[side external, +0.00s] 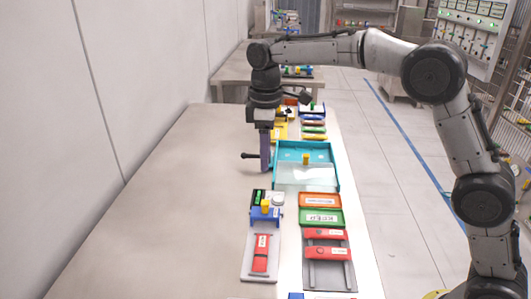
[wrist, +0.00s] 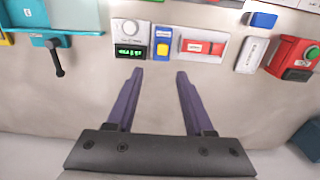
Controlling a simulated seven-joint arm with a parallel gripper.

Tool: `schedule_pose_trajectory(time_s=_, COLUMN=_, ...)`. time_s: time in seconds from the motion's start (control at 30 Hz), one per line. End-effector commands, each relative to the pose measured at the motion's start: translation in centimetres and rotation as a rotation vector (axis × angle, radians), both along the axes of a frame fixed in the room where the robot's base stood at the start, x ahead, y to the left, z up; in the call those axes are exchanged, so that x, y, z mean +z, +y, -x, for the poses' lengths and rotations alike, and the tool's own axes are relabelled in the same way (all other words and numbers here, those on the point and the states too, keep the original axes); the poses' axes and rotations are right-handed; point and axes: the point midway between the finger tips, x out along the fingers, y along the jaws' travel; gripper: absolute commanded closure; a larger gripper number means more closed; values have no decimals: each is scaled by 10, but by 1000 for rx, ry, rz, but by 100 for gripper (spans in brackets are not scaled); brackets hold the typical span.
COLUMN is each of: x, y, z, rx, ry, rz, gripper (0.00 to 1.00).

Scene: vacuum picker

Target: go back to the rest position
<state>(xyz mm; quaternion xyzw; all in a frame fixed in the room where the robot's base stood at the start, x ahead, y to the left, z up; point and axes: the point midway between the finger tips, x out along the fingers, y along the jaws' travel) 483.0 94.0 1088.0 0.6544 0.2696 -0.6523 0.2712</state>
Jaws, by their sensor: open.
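My gripper (wrist: 159,72) shows in the wrist view with its two purple fingers apart and nothing between them. In the side external view my gripper (side external: 265,168) points down over the table, to the left of the teal tray (side external: 337,178). The fingers overlap there, and I cannot tell how far their tips are above the table.
The table (side external: 170,200) is bare on the left. A grey fixture (side external: 260,277) with a red slider and a blue block with a yellow part stands near. Orange and green trays (side external: 322,218) lie beside it. A black lever (wrist: 57,60) sticks out from the teal tray.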

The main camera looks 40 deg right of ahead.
Motion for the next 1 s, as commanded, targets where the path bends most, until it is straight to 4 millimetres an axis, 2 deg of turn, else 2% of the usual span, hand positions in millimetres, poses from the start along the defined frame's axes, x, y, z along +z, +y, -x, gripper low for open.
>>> schedule_pose_trajectory(time_s=0.2, x=2, y=-2, z=0, rx=-5, ry=-6, rz=-1, gripper=48)
schedule_pose_trajectory(time_s=0.27, x=12, y=-5, z=1, rx=-10, ry=-26, rz=-5, gripper=48)
schedule_pose_trajectory(time_s=0.37, x=42, y=-13, z=9, rx=-24, ry=-82, rz=-16, gripper=48)
schedule_pose_trajectory(time_s=0.5, x=85, y=-33, z=47, rx=-54, ry=-150, rz=-26, gripper=48)
schedule_pose_trajectory(time_s=0.6, x=105, y=-46, z=81, rx=-92, ry=-199, rz=-33, gripper=48)
schedule_pose_trajectory(time_s=0.7, x=117, y=-58, z=117, rx=-143, ry=-245, rz=-43, gripper=48)
schedule_pose_trajectory(time_s=0.87, x=122, y=-73, z=174, rx=-240, ry=-316, rz=-62, gripper=48)
schedule_pose_trajectory(time_s=1.0, x=111, y=-83, z=224, rx=-342, ry=-377, rz=-84, gripper=48)
